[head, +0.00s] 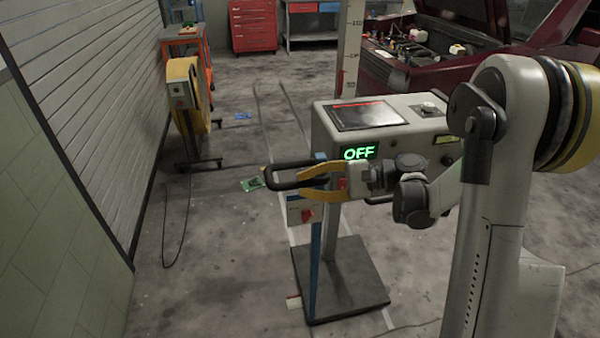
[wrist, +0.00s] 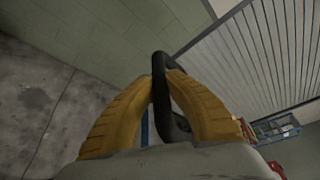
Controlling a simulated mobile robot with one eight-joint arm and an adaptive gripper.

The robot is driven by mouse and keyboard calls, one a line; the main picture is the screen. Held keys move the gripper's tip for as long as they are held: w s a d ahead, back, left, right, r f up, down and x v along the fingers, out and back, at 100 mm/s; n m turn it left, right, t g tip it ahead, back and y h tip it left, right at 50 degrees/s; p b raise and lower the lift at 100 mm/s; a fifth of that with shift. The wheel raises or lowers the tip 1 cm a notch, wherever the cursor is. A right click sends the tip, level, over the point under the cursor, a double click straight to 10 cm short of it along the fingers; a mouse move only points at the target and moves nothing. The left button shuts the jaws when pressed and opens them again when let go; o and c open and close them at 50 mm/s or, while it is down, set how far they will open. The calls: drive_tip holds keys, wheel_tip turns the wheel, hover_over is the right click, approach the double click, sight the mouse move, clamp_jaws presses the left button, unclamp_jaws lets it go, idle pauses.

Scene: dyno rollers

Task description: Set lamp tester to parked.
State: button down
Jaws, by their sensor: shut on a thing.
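The lamp tester (head: 405,133) is a pale grey box on a stand in the middle of the head view. A dark screen lies on its top, and a green display (head: 359,153) on its front reads "OFF". A black looped handle (head: 278,183) sticks out to the left of the box. My gripper (head: 305,182) has yellow fingers closed around this handle. In the wrist view the handle (wrist: 158,90) passes between the two yellow finger tips (wrist: 163,82). My wrist and arm hide part of the tester's front.
The stand has a dark base plate (head: 340,285) and a blue post (head: 316,260) with a small red-knobbed box (head: 306,214). A yellow reel (head: 184,95) stands by the shuttered left wall. A dark red car (head: 400,75) with its hood open is behind. Floor at front left is clear.

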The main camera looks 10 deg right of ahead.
drive_tip(key=shift+s+f, duration=0.1)
drive_tip(key=shift+s, duration=0.65)
drive_tip(key=c, duration=1.3)
unclamp_jaws()
drive_tip(key=shift+s+a, duration=0.1)
drive_tip(key=v, duration=1.2)
